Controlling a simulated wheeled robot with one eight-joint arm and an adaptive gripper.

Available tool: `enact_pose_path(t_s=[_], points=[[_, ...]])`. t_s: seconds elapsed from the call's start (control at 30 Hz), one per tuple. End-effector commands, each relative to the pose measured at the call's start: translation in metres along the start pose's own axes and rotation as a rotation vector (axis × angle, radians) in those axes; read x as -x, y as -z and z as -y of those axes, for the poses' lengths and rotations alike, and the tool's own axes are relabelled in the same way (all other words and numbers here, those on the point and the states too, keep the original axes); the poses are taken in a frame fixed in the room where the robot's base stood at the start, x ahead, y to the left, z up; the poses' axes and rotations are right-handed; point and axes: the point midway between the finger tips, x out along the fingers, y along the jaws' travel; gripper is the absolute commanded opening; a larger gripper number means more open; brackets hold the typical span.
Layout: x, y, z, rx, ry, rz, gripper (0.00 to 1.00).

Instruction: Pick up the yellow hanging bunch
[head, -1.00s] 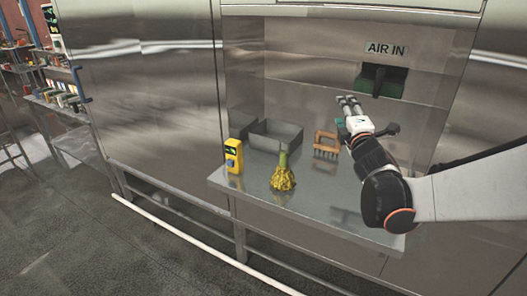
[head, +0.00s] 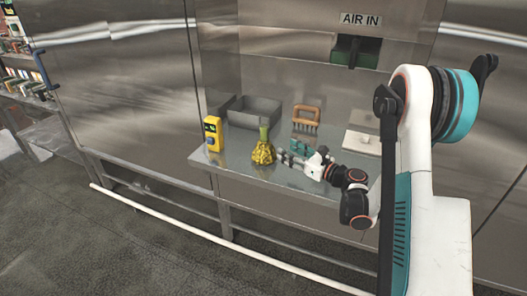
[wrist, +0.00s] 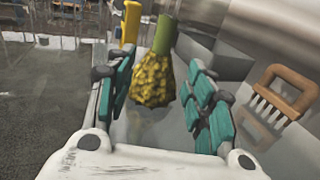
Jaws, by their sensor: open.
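The yellow hanging bunch (head: 263,152) stands on the metal table with its green stem pointing up. In the wrist view the yellow bunch (wrist: 153,80) shows between and just beyond the two teal finger pads, its stem toward the top. My gripper (head: 284,159) is low over the table, to the right of the bunch in the head view, with its fingers pointing left at it. In the wrist view my gripper (wrist: 160,97) is open, with a gap on both sides of the bunch. Whether a fingertip touches it I cannot tell.
A yellow device (head: 213,133) stands left of the bunch on the metal table (head: 235,165). A grey open bin (head: 256,113) is behind it. A wooden-handled brush (head: 306,117) and a white flat plate (head: 361,142) lie to the right. A steel wall closes the back.

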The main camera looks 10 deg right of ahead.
Motion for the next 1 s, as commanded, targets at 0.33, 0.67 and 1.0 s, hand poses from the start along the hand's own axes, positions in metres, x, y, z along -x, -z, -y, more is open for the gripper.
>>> enact_pose_path(t_s=[0.33,0.67,1.0], points=[[-0.063,0.001,-0.001,-0.003,-0.001,0.002,0.49],[-0.089,0.001,0.001,-0.004,-0.001,0.002,0.49],[-0.126,0.001,0.004,-0.004,0.002,0.002,0.49]])
